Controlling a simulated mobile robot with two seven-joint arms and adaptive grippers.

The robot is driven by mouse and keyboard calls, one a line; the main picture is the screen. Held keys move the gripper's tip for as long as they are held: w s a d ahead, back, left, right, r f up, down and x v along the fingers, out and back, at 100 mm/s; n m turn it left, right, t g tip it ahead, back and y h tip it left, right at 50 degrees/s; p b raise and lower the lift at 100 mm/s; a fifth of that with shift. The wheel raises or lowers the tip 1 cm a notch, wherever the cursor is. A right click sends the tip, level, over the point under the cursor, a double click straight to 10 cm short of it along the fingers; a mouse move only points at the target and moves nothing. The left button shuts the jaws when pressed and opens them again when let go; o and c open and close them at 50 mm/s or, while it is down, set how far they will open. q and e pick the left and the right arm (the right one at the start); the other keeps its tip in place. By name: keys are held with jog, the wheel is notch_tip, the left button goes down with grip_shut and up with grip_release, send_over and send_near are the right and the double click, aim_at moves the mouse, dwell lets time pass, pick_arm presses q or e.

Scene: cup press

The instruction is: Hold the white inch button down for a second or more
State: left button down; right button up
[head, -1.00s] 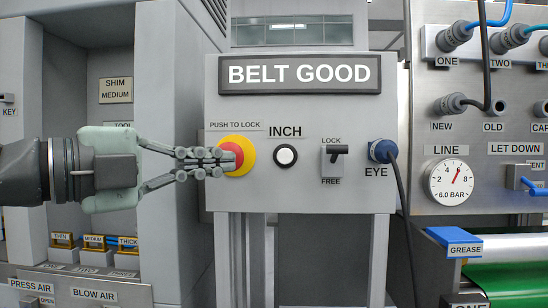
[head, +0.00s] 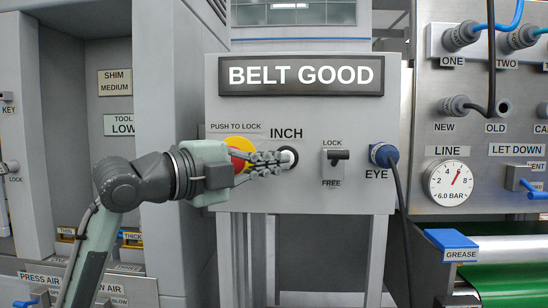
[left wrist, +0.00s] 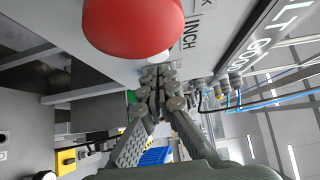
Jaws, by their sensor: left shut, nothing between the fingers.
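The white inch button (head: 291,154) sits in a black ring under the INCH label on the grey panel. My left gripper (head: 284,159) is shut and empty, with its fingertips over the left part of this button in the head view. In the left wrist view a white sliver of the inch button (left wrist: 160,57) shows just beyond the closed fingertips (left wrist: 156,72). I cannot tell whether they touch it or whether it is pressed in. My right gripper is not in view.
The red push-to-lock button (head: 239,152) on its yellow base is partly behind my left gripper and looms large in the left wrist view (left wrist: 133,25). Right of the inch button are a lock lever (head: 336,156) and a blue EYE plug (head: 382,154) with a hanging cable.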

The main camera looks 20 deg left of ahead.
pick_arm(q)
jog(key=shift+w+a, duration=0.1)
jog(key=shift+w, duration=0.4)
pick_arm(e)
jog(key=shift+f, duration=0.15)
